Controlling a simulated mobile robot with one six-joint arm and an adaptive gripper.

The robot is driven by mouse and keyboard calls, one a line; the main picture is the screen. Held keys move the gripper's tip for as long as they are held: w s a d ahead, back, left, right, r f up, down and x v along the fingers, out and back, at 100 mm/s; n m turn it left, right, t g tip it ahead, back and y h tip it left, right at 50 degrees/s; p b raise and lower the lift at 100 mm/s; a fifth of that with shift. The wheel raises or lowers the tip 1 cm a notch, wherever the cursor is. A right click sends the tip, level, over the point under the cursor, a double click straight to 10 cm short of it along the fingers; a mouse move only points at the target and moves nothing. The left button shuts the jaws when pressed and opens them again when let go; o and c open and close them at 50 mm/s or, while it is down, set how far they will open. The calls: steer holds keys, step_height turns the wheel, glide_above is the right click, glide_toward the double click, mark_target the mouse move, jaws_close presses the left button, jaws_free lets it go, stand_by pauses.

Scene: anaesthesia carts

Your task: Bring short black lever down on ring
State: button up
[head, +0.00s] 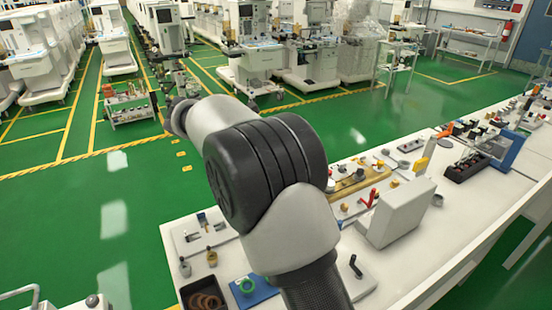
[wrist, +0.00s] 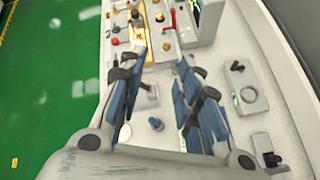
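A short black lever (head: 356,266) stands up from a white plate on the bench, right of my arm in the head view. In the wrist view the black lever (wrist: 237,66) is at the far end of a pale plate (wrist: 262,102), right of my gripper. A small round ring (wrist: 248,94) is on that plate, nearer the camera; the lever is apart from it. My gripper (wrist: 160,64) is over the bench with its blue-and-black fingers spread and nothing seen between them.
A white box (head: 398,212) stands beyond the lever plate, with a red lever (head: 372,197) beside it. A blue plate with a green ring (head: 247,285) and a dark tray (head: 208,296) are at the near left. Another black part (wrist: 270,158) is at the wrist view's lower right.

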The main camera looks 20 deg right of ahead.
steer(key=w+a+f+n+t+h+b, duration=0.1)
steer(key=w+a+f+n+h, duration=0.35)
steer(key=f, duration=0.35)
steer(key=w+a+f+n+t+h+b, duration=0.1)
steer(key=w+a+f+n+h, duration=0.2)
steer(key=w+f, duration=0.3)
steer(key=shift+m+y, duration=0.25)
steer(key=x, duration=0.5)
steer(key=s+b+x, duration=0.1)
steer(key=x, duration=0.5)
steer(key=f+x, duration=0.1)
steer(key=x, duration=0.5)
steer(key=shift+s+d+b, duration=0.2)
steer(key=shift+b, duration=0.1)
steer(key=shift+c, duration=0.5)
jaws_close()
